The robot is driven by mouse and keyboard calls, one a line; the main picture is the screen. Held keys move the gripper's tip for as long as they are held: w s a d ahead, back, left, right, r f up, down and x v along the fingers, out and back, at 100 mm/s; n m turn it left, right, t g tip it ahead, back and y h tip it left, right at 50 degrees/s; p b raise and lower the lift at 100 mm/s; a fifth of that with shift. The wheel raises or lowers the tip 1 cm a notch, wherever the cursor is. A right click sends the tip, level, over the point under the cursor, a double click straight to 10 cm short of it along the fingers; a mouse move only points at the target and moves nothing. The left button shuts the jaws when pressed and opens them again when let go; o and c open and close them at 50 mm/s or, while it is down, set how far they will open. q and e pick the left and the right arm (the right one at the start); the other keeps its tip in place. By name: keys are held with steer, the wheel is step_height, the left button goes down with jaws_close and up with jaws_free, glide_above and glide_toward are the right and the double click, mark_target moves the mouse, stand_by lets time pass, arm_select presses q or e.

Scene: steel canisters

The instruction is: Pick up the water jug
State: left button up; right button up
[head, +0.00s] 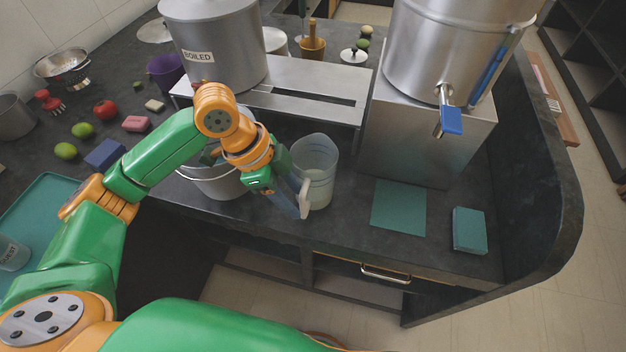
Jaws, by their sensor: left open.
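The water jug (318,156) is a clear, upright plastic jug with a pale handle (304,198) on its near side. It stands on the dark counter, in front of the steel stand. My left gripper (291,203) is open and close to the jug's handle, on its left side. Part of the fingers overlaps the handle area, and I cannot tell whether they touch it. My right gripper is not in view.
A steel pot (215,184) stands just left of the jug, partly behind my arm. A large canister with a blue-handled tap (451,120) stands on a steel box (405,145) at right. A green mat (398,208) and a teal sponge (469,230) lie right of the jug.

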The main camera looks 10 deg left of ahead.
mark_target(303, 217)
arm_select(q)
steer(key=x, duration=0.5)
steer(key=shift+w, duration=0.25)
steer(key=shift+s+a, duration=0.1)
jaws_close()
stand_by(0.8)
